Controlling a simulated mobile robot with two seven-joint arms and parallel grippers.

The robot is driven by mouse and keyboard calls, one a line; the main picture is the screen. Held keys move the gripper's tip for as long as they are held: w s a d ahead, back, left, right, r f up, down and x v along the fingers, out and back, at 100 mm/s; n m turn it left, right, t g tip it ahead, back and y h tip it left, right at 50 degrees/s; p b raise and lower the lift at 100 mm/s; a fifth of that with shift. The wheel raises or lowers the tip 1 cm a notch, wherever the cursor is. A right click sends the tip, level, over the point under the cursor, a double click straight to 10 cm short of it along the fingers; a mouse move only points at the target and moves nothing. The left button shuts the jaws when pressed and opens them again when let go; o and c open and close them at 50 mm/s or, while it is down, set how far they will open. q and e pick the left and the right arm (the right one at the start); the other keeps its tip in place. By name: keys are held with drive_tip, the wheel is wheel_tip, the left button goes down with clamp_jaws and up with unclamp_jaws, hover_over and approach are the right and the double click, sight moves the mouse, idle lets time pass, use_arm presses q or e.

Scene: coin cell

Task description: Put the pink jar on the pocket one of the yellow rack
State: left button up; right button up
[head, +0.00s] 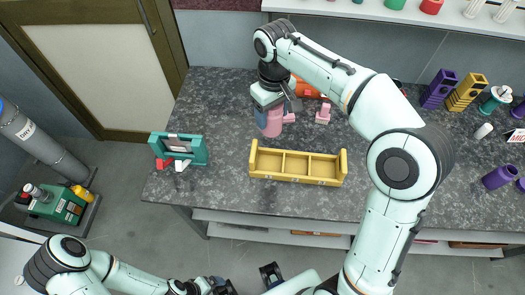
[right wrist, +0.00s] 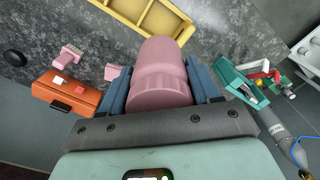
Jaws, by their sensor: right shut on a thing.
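The pink jar (head: 272,124) is held in my right gripper (head: 270,112), behind and left of the yellow rack. In the right wrist view the pink jar (right wrist: 160,72) sits between the two blue fingers of the right gripper (right wrist: 160,90), which are shut on it. The yellow rack (head: 297,181) is a long open tray with three pockets in a row on the counter. Part of the yellow rack (right wrist: 188,27) shows at the top of the wrist view, apart from the jar.
An orange case (head: 306,90) and a small pink piece (head: 323,114) lie behind the rack. A teal bin (head: 198,152) with red and white pieces nearby stands at the left counter edge. Purple and yellow blocks (head: 466,92) stand at right. Counter between bin and rack is clear.

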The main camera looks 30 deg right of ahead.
sight(272, 132)
use_arm(q)
drive_tip(key=shift+s+f+b, duration=0.45)
drive_tip(key=shift+f+b, duration=0.3)
drive_tip(key=shift+f, duration=0.1)
drive_tip(key=shift+s+f+b, duration=0.4)
drive_tip(key=shift+f+b, duration=0.3)
drive_tip(key=shift+f, duration=0.1)
use_arm(e)
drive_tip(key=shift+s+f, duration=0.15)
drive_tip(key=shift+f, duration=4.7)
drive_tip(key=shift+s+f, duration=0.1)
drive_tip(key=shift+f, duration=4.75)
drive_tip(key=shift+f, duration=0.15)
drive_tip(key=o, duration=0.9)
use_arm(q)
drive_tip(key=shift+f, duration=0.1)
use_arm(e)
drive_tip(key=shift+r, duration=0.5)
use_arm(q)
drive_tip(key=shift+w+r+p, duration=0.3)
drive_tip(key=shift+r+p, duration=0.45)
drive_tip(key=shift+r, duration=0.15)
use_arm(e)
wheel_tip(272, 132, up, 11)
drive_tip(key=shift+r, duration=0.2)
